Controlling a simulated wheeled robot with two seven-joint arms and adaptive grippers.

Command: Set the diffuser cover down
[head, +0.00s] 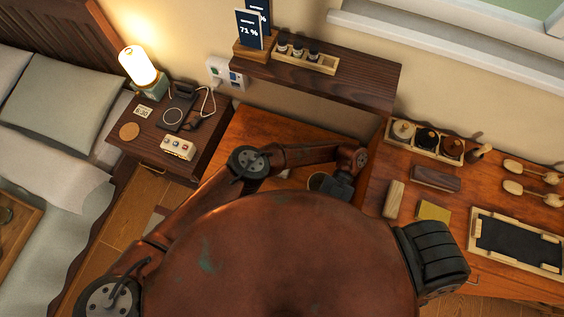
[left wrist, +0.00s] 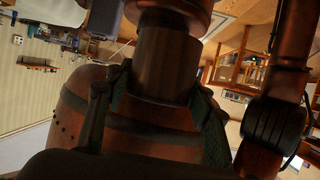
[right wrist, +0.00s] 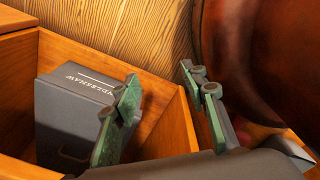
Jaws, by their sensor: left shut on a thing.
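My left gripper (left wrist: 160,90) is shut on a dark brown cylinder, which looks like the diffuser cover (left wrist: 165,65); its green fingers clasp it from both sides. In the head view my left arm reaches over the wooden desk, and a round dark rim (head: 317,181) shows beside the gripper (head: 338,188); the rest is hidden by my body. I cannot tell whether the cover touches a surface. My right gripper (right wrist: 162,108) is open and empty in the right wrist view, at the wall of an open wooden drawer (right wrist: 165,125). A grey box (right wrist: 75,120) lies inside the drawer.
Right of my left arm are a tray of several jars (head: 427,143), a dark block (head: 435,179), a pale block (head: 394,198), a yellow pad (head: 433,211) and a black-based tray (head: 518,240). A shelf (head: 350,80) overhangs the desk's back. A lamp (head: 138,65) stands left.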

